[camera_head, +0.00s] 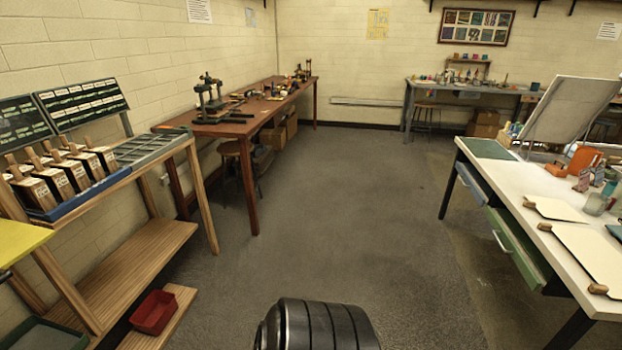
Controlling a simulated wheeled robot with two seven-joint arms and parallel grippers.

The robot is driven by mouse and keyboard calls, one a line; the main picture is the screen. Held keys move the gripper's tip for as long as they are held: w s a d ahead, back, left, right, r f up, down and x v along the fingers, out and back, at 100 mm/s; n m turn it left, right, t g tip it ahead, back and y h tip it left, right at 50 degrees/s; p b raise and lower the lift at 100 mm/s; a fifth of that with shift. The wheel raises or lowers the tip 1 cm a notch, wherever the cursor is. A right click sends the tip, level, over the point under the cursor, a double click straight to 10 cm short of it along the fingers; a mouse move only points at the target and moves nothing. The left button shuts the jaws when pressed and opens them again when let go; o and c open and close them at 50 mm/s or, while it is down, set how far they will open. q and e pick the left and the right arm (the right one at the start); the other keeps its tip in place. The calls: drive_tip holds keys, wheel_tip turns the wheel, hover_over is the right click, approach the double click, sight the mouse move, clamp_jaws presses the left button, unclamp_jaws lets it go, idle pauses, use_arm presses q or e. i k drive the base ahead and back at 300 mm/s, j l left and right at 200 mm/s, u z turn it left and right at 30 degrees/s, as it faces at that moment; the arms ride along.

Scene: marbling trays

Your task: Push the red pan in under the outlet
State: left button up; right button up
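The red pan (153,313) is a small open rectangular tray at the lower left. It sits on a low wooden board (178,297) near the floor, in front of the lower shelf of a wooden stand. It looks empty. I cannot make out the outlet for sure; a small dark piece (5,275) shows under the yellow tray (18,242) at the left edge, mostly cut off. Neither of my grippers is in view.
A dark green tray (45,335) lies at the bottom left corner. The wooden stand (206,205) holds wooden blocks in a blue tray (90,194). A white-topped table (545,235) with drawers stands on the right. The grey floor (350,220) between is clear.

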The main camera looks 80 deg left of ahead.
sight(154, 313)
drive_tip(key=u, duration=5.3)
